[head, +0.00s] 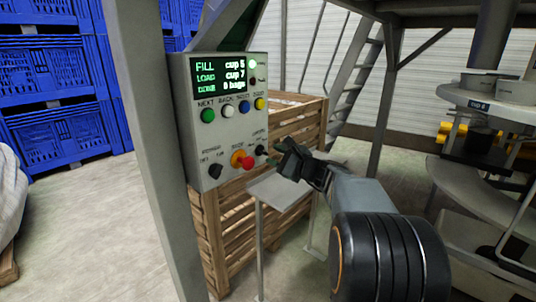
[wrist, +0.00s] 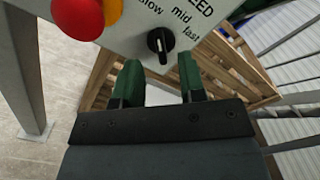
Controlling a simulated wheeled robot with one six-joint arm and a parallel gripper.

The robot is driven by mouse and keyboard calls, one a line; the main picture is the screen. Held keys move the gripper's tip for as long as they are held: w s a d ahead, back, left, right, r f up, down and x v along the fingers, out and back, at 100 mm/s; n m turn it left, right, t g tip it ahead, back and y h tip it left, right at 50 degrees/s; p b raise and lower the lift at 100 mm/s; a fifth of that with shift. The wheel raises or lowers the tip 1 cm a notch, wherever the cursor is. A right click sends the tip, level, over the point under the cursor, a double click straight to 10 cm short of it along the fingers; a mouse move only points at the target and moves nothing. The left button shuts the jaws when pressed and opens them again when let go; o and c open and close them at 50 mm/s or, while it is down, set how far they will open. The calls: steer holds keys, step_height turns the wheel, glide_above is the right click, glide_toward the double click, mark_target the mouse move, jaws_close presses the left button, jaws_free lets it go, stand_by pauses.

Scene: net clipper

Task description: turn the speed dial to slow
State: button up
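The speed dial (wrist: 160,42) is a small black knob with a white mark on the grey control panel (head: 222,140). In the wrist view the labels slow, mid and fast curve around its top and right side. Its white mark looks about upright in that view; I cannot tell for sure which label it points to. In the head view the dial (head: 261,150) is at the panel's lower right. My gripper (wrist: 160,66) is open and empty, its green-padded fingers short of the dial and to either side of it. In the head view my gripper (head: 280,154) is just right of the dial.
A red button (head: 247,162) with an orange-yellow part sits left of the dial. Another black knob (head: 215,171) is lower left. A screen (head: 220,78) and coloured buttons are above. A wooden crate (head: 235,225) stands behind the panel, and a small metal table (head: 278,190) lies below my gripper.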

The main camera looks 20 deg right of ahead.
steer(key=v, duration=0.9)
steer(key=shift+s, duration=0.3)
